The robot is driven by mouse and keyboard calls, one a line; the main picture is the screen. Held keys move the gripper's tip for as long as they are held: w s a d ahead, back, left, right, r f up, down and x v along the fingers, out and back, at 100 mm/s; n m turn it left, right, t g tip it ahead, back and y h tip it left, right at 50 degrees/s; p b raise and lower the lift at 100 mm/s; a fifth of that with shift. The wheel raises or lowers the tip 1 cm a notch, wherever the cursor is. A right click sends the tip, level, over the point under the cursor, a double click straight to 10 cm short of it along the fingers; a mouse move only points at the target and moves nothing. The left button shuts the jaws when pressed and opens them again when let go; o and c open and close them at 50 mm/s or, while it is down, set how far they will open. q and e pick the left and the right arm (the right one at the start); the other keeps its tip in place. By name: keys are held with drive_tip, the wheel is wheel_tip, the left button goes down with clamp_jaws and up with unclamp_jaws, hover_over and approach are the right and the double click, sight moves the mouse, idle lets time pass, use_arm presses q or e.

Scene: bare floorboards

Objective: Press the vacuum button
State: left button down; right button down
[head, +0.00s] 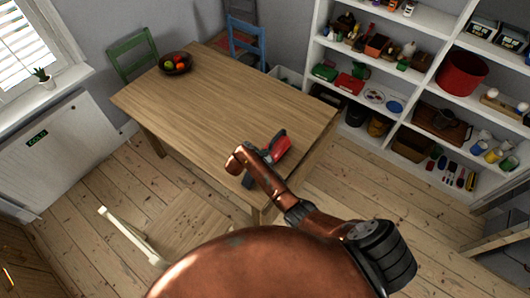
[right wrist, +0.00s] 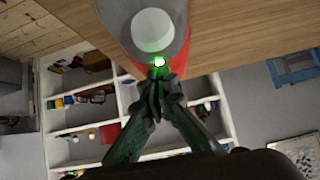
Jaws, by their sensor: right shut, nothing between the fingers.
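A red and grey handheld vacuum (head: 279,147) lies near the right front corner of the wooden table, partly hidden behind my copper-coloured right arm. In the right wrist view the vacuum (right wrist: 153,32) fills the top middle, with a pale round part and a grey body edged in red. A small bright green-white light (right wrist: 159,62) glows on its near end. My right gripper (right wrist: 158,74) is shut and empty, its fingertips right at this light. I cannot tell whether they touch it. In the head view the right gripper (head: 248,181) is dark and partly hidden by the arm. My left gripper is not in view.
The wooden table (head: 215,88) holds a fruit bowl (head: 175,63) at its far left end; its middle is clear. A green chair (head: 131,56), a blue chair (head: 246,40) and a pale chair (head: 185,225) stand around it. White shelves (head: 405,85) stand at right.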

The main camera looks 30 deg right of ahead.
drive_tip(key=r+p, duration=0.1)
drive_tip(key=r, duration=0.1)
drive_tip(key=a+r+p, duration=0.1)
drive_tip(key=r+p, duration=0.1)
drive_tip(key=shift+s, duration=0.15)
drive_tip(key=v, duration=0.9)
drive_tip(key=shift+s+f+b, duration=0.15)
drive_tip(key=shift+f+b, duration=0.05)
drive_tip(key=shift+b, duration=0.15)
